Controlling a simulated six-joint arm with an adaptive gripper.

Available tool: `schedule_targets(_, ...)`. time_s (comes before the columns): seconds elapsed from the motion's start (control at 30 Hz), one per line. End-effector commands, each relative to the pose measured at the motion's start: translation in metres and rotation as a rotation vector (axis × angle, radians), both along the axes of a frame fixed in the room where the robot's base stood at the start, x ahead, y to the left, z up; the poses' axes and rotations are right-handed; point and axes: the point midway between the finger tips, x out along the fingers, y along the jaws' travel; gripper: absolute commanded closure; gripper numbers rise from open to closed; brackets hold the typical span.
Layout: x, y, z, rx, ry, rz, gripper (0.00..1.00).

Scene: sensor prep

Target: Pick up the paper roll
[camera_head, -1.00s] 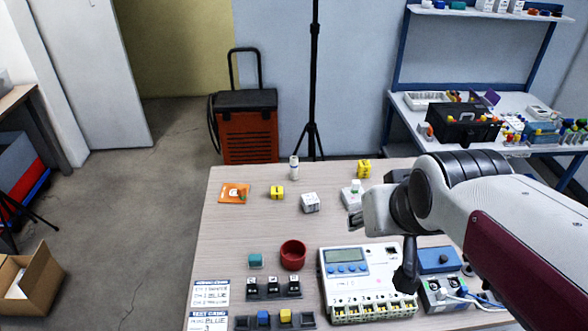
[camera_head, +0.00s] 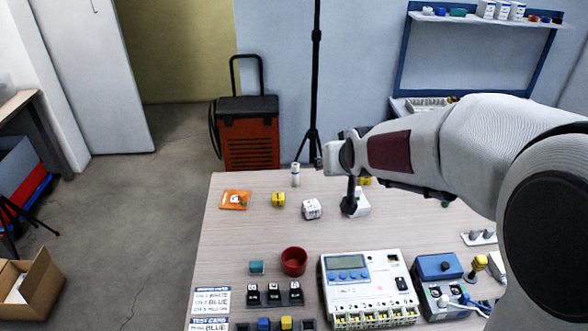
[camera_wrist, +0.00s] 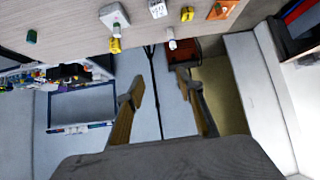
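The paper roll, which I take to be the small white upright cylinder (camera_head: 295,175), stands near the table's far edge. It also shows in the upside-down wrist view, near the top middle (camera_wrist: 172,41). My gripper (camera_wrist: 157,88) shows there with two fingers spread apart and nothing between them. The roll appears beyond the fingertips, clear of them. In the head view my arm reaches in from the right, with its end to the right of the roll; the fingers cannot be made out clearly there.
A yellow cube (camera_head: 278,199), orange packet (camera_head: 235,199), white die-like cube (camera_head: 312,208) and white block (camera_head: 362,206) lie nearby. A red cup (camera_head: 294,261) and a meter box (camera_head: 376,300) are nearer. A black stand (camera_head: 316,80) rises behind the table.

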Motion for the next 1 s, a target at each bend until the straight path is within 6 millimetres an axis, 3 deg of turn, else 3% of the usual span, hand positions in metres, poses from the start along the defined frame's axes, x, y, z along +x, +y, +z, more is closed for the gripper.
schedule_targets(0.5,0.095,0.021,-0.056,0.009,-0.115,0.023,0.63)
schedule_targets(1.0,0.164,0.043,-0.128,0.021,-0.228,0.046,0.63)
